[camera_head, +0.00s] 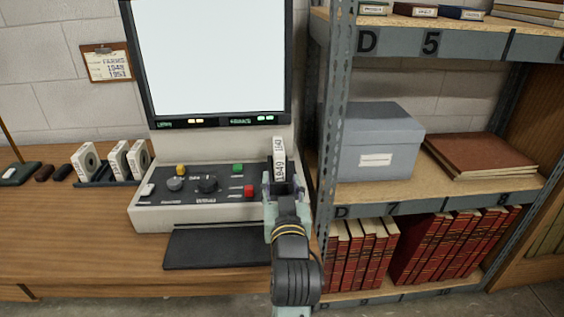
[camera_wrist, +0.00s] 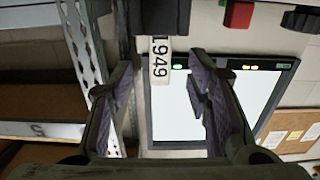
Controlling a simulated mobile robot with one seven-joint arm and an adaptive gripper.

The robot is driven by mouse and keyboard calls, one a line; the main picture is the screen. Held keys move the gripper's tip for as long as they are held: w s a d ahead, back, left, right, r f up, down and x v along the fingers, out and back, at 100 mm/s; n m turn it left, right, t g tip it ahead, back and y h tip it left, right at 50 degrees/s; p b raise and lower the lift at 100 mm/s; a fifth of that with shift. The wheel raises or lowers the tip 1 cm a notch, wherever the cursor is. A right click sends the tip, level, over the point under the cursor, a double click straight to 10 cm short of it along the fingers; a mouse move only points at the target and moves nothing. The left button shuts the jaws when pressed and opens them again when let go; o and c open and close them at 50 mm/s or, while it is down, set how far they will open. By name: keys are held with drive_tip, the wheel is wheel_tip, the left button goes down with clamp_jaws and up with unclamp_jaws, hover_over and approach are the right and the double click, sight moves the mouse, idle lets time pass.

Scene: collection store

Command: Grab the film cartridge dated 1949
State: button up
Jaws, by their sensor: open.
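The film cartridge dated 1949 (camera_head: 279,160) is a narrow white block with its number along the edge. It stands upright at the right end of the reader's console (camera_head: 150,213). My gripper (camera_head: 284,189) is directly in front of and below it, covering its lower part in the head view. In the wrist view the 1949 label (camera_wrist: 160,62) shows between the fingers of my open gripper (camera_wrist: 160,75), with a gap on each side. How deep it sits between them I cannot tell.
Several other white cartridges (camera_head: 118,160) stand in a dark rack on the left of the desk. The reader's screen (camera_head: 212,55) rises behind the console. A metal shelf post (camera_head: 331,110) stands close to the right of my gripper, with a grey box (camera_head: 376,145) beyond.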

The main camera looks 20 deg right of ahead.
sight(281, 171)
drive_tip(key=shift+w+d+f+b, duration=0.2)
drive_tip(key=shift+d+f+b, duration=0.05)
drive_tip(key=shift+b, duration=0.15)
drive_tip(key=x, duration=0.2)
drive_tip(key=b+x, duration=0.1)
drive_tip(key=x, duration=0.1)
drive_tip(key=shift+a+r, duration=0.1)
drive_tip(key=shift+r, duration=0.15)
drive_tip(key=shift+p+x, duration=0.75)
drive_tip(key=shift+x, duration=2.35)
drive_tip(key=shift+a, duration=0.1)
clamp_jaws()
